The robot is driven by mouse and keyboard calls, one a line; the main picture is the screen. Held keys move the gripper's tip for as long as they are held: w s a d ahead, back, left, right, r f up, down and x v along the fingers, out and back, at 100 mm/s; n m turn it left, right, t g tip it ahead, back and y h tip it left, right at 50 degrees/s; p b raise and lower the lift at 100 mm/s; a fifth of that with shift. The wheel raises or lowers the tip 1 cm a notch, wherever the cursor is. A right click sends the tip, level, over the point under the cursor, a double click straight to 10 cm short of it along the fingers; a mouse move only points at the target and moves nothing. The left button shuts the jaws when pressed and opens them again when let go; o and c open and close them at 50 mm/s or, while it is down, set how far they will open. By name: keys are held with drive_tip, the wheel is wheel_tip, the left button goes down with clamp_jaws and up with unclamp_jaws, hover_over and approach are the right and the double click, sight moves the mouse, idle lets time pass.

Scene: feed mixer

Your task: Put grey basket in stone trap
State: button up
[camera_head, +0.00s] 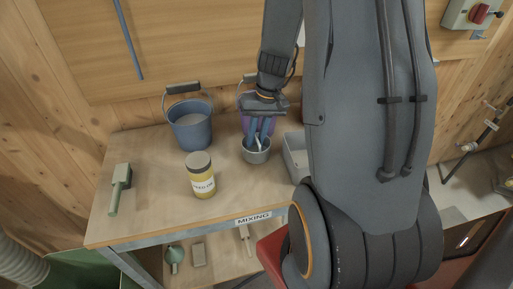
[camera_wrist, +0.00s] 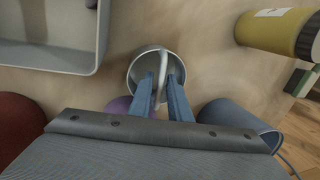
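The grey basket (camera_head: 256,157) is a small round metal cup with a bail handle, standing on the bench. In the wrist view its rim and handle (camera_wrist: 134,72) show from above. My gripper (camera_head: 262,139) is over it with blue fingers pointing down into its mouth. In the wrist view the fingers (camera_wrist: 162,82) stand apart, one on each side of the upright pale handle, with gaps visible. I cannot identify the stone trap in either view.
A blue bucket (camera_head: 190,128) and a purple bucket (camera_head: 243,122) stand behind. A grey tray (camera_head: 291,160) is close right, partly hidden by my arm.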

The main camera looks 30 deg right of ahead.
drive_tip(key=shift+c, duration=0.3)
clamp_jaws()
drive_tip(key=shift+r, duration=0.2)
